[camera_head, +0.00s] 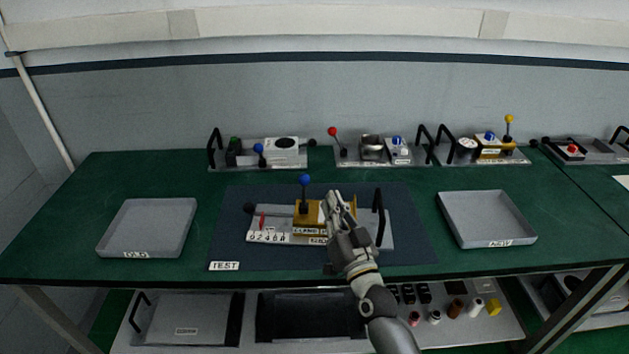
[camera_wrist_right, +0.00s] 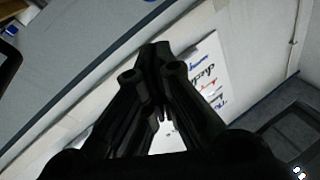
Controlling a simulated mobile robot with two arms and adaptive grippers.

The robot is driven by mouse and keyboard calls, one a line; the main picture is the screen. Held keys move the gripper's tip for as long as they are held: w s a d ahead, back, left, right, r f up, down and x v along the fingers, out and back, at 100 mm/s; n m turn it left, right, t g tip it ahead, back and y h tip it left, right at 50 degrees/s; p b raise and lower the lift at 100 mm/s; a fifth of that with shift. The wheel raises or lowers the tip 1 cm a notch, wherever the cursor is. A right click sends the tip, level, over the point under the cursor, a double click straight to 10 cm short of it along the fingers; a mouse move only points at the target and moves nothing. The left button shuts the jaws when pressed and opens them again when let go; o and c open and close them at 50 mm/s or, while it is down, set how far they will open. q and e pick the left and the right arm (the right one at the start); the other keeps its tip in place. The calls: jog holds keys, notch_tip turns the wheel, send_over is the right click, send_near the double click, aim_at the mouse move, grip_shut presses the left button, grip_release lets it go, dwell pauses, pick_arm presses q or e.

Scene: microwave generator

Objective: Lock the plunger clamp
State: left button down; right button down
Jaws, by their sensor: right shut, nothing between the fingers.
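The plunger clamp is part of a fixture (camera_head: 384,240) on the dark test mat (camera_head: 223,240). Its yellow-brown block (camera_head: 308,216) carries an upright lever with a blue ball knob (camera_head: 304,180). A black knob (camera_head: 249,208) stands at the fixture's left end and a black handle (camera_head: 379,200) at its right. A numbered scale with a red pointer (camera_head: 262,221) lies at the left. My right gripper (camera_head: 335,197) is shut and empty, just right of the blue knob and over the block's right part, which it partly hides. In the right wrist view its fingers (camera_wrist_right: 158,60) are together. My left gripper is not in view.
An OLD tray (camera_head: 118,244) stands left and a NEW tray (camera_head: 464,236) right, both empty. Several other fixtures line the back edge, including one with a red knob (camera_head: 332,131) and one with a yellow knob (camera_head: 509,118). Green table (camera_head: 150,172) is bare between.

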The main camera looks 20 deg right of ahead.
aim_at(304, 190)
jog(key=w+a+p, duration=0.1)
jog(key=w, duration=0.8)
jog(key=shift+f, duration=0.25)
jog(key=shift+w+d+f+m+g+p, duration=0.15)
jog(key=shift+w+m+g+p, duration=0.25)
jog(key=shift+w+p, duration=0.75)
jog(key=shift+s, duration=0.1)
